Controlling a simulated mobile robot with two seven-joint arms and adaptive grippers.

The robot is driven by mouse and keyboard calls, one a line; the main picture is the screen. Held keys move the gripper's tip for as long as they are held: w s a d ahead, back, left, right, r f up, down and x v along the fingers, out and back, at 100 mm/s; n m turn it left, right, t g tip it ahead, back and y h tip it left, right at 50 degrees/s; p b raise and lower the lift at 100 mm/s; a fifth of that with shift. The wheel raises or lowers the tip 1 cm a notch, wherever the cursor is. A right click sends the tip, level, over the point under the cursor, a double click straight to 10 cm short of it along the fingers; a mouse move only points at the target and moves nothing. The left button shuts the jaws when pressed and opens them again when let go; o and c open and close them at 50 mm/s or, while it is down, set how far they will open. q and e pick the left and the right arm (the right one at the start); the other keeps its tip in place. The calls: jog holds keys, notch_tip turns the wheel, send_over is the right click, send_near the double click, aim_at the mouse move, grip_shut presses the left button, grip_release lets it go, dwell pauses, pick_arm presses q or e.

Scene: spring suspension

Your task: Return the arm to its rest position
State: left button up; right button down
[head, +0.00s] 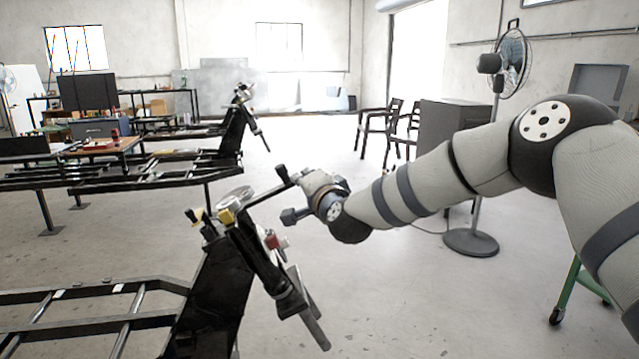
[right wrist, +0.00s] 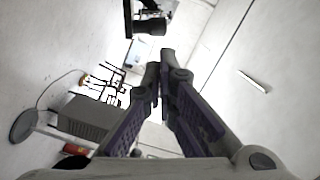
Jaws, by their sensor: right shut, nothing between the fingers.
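My right arm (head: 405,195) reaches in from the right side of the head view, bent at a dark joint and stretched towards the middle. My right gripper (head: 262,197) is at its end, beside the upper part of the near suspension assembly (head: 245,225). I cannot tell from here whether they touch. In the right wrist view the two fingers of my right gripper (right wrist: 161,70) are closed together at the tips with nothing between them. My left gripper and left arm are not in view.
The near frame (head: 90,292) carries the black suspension upright. A second frame (head: 150,180) stands behind it. A fan (head: 470,242), a grey cabinet (head: 450,130) and chairs (head: 378,125) stand at right behind my arm. The floor in front centre is clear.

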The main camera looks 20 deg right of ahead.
jog(key=s+a+f+n+g+y+p, duration=0.15)
jog(key=s+f+n+g, duration=0.3)
jog(key=s+f, duration=1.05)
jog(key=s+a+f+n+g+y, duration=0.1)
jog(key=s+a+f+n+g, duration=0.3)
jog(key=s+f, duration=1.05)
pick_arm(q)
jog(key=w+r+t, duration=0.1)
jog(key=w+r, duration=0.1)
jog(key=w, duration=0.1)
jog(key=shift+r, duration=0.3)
pick_arm(e)
jog(key=s+d+f+n+g, duration=0.1)
jog(key=s+d+f+g, duration=0.1)
jog(key=s, duration=0.9)
jog(key=s+d+f+n+g+h, duration=0.1)
jog(key=s+g, duration=0.4)
jog(key=s, duration=0.7)
jog(key=s+d+f+n+g+h, duration=0.1)
jog(key=s+d+f+g, duration=0.3)
jog(key=s, duration=0.7)
jog(key=shift+s+f+n, duration=0.15)
jog(key=shift+f+n, duration=0.6)
jog(key=shift+h, duration=0.25)
